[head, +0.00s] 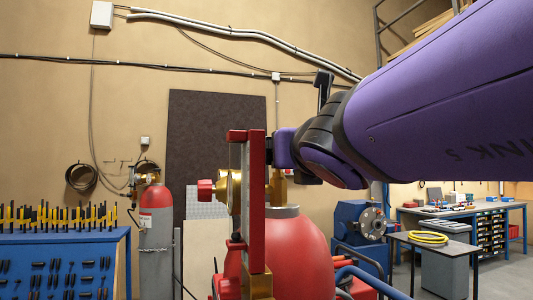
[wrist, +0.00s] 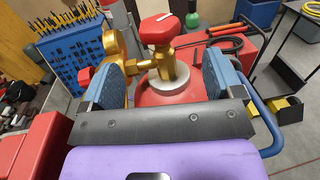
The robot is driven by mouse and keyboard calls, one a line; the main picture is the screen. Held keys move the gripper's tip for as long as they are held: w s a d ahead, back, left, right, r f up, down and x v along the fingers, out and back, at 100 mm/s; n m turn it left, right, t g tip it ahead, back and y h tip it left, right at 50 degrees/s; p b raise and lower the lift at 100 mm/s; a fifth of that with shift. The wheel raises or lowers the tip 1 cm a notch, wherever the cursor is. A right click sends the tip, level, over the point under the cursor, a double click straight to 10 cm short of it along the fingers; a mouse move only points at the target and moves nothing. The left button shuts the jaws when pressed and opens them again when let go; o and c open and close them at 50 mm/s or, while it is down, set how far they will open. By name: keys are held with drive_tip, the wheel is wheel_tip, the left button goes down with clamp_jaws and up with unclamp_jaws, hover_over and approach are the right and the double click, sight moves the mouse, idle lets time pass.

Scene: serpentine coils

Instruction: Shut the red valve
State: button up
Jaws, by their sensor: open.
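The red valve (wrist: 157,27) is a six-sided knob with a white mark, on a brass stem. It stands on the grey collar of a red tank (wrist: 172,93), seen in the wrist view. My gripper (wrist: 163,68) is open, with one blue-padded finger on each side of the stem and collar in the picture. Nothing is between the pads in a grip, and I see no contact with the knob. In the head view, the tank (head: 285,245) stands below my purple arm. I cannot make out the knob or the fingertips clearly there.
Brass fittings (wrist: 113,45) stand close beside the left finger. A blue tool rack (head: 62,265) and a grey cylinder (head: 157,240) are at left. A workbench (head: 480,208) is at far right.

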drive_tip(key=shift+r, duration=0.1)
wheel_tip(320, 180, up, 9)
drive_tip(key=d+n+g+y, duration=0.3)
drive_tip(key=n+y, duration=0.6)
drive_tip(key=n, duration=2)
drive_tip(key=w+d+f+n+g+h, duration=0.2)
drive_tip(key=w+f+n+g, duration=0.25)
drive_tip(key=n, duration=0.95)
drive_tip(key=shift+g, duration=0.35)
drive_tip(key=x, duration=1)
drive_tip(key=shift+s+a+f, duration=0.2)
drive_tip(key=shift+s+f, duration=0.1)
drive_tip(key=shift+f, duration=0.15)
drive_tip(key=shift+c, duration=0.2)
drive_tip(key=c, duration=0.9)
